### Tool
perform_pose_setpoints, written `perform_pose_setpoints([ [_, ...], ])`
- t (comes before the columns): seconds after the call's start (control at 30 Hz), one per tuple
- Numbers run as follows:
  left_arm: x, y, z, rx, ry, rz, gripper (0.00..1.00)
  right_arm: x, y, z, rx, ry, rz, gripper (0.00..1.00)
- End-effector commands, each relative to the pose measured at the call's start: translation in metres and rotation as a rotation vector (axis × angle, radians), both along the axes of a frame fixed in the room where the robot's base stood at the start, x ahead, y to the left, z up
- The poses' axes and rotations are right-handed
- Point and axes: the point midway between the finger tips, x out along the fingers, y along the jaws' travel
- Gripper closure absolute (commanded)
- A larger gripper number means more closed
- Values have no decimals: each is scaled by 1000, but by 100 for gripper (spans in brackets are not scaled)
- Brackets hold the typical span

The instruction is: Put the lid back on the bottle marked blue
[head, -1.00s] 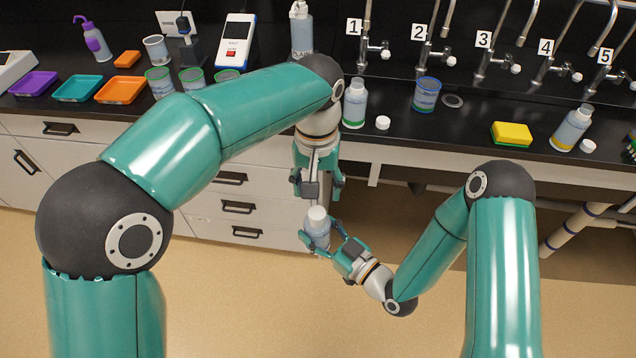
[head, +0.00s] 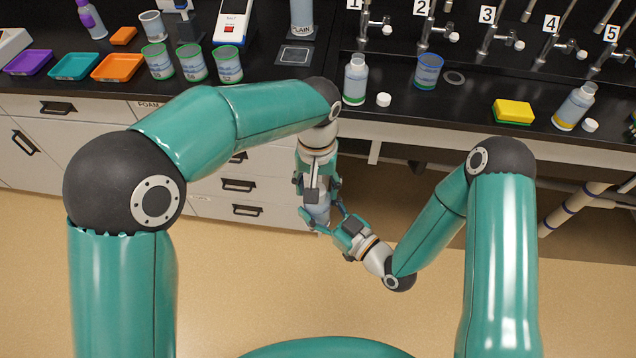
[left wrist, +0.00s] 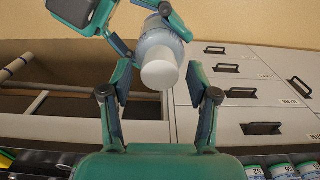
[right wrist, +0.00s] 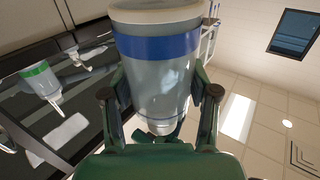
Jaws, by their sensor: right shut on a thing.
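The bottle with a blue band (right wrist: 160,45) is in my right gripper (head: 340,222), which is shut around its body and holds it in the air in front of the counter. In the left wrist view the bottle (left wrist: 160,42) has a white top (left wrist: 159,74) that looks like a lid on its neck; whether it is seated tight I cannot tell. My left gripper (head: 318,194) is directly over the bottle, pointing down. Its fingers stand on both sides of the white top, with gaps visible, so it looks open. In the head view the left gripper hides the top.
On the counter stand a green-marked bottle (head: 355,80) with a white lid (head: 384,100) beside it, a yellow-marked bottle (head: 574,106) with another lid (head: 590,125), a blue-rimmed beaker (head: 428,71) and a yellow sponge (head: 513,111). The counter's front edge is behind my grippers.

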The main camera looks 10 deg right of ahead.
Motion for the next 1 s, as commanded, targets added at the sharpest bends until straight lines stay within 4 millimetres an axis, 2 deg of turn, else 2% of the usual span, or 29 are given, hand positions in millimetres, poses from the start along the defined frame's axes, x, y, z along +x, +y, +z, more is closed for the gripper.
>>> perform_pose_setpoints([
  [0.03,0,0,0,0,0,0,51,0,0,1,1,-2,0,100],
  [0.33,0,0,0,0,0,0,100,0,0,1,1,-2,0,100],
  [0.57,0,0,0,0,0,-4,100,0,0,1,1,-2,0,100],
  [0.6,0,0,0,0,0,-4,56,0,0,1,1,-2,0,100],
  [0.7,0,0,0,0,0,-4,39,0,0,1,1,-2,0,100],
  [0.77,0,0,0,0,0,-4,33,0,0,0,1,-2,0,100],
  [1.0,0,0,1,0,0,-4,33,0,0,1,1,-2,0,100],
])
